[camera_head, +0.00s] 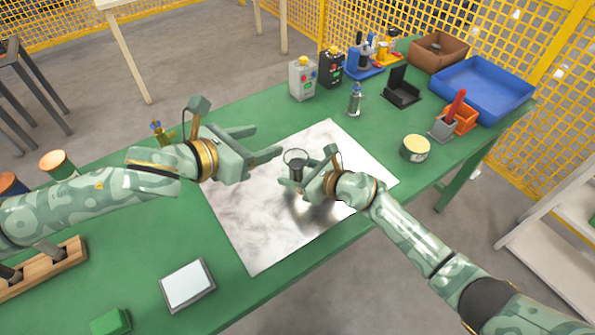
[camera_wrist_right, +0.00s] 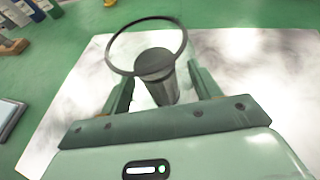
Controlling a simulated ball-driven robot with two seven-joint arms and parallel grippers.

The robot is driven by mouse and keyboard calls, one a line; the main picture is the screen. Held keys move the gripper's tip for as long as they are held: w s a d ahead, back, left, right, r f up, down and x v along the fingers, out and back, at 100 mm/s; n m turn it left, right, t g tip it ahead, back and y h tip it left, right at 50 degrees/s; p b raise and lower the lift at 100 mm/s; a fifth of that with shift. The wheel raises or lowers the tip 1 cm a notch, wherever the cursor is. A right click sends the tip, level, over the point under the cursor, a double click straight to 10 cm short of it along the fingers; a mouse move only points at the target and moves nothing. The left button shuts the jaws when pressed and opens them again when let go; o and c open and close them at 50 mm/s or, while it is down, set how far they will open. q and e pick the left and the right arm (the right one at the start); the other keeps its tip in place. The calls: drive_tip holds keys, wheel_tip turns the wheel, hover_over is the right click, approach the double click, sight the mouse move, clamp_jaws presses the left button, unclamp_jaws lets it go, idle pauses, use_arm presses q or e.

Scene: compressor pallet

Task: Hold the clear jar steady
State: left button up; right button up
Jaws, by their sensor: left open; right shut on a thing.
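The clear jar (camera_head: 296,158) stands upright over the shiny sheet, with a thin dark ring at its top and a dark cylinder (camera_head: 298,169) inside or behind its clear wall. In the right wrist view the jar (camera_wrist_right: 142,92) is between my two fingers, its ring above them. My right gripper (camera_head: 305,175) is shut on the jar; its fingers also show in the wrist view (camera_wrist_right: 160,85). My left gripper (camera_head: 268,142) is open and empty, just left of the jar, its fingers pointing toward it. I cannot tell whether the jar's base touches the sheet.
The shiny sheet (camera_head: 237,232) lies on the green table (camera_head: 230,288). Behind are two control boxes (camera_head: 302,80), a small metal bottle (camera_head: 356,99) and a blue tray (camera_head: 483,88). A round tin (camera_head: 415,148) stands right. A white-topped pad (camera_head: 187,285) lies front left.

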idle(0.3)
drive_tip(key=o, duration=1.1)
drive_tip(key=shift+o, duration=0.2)
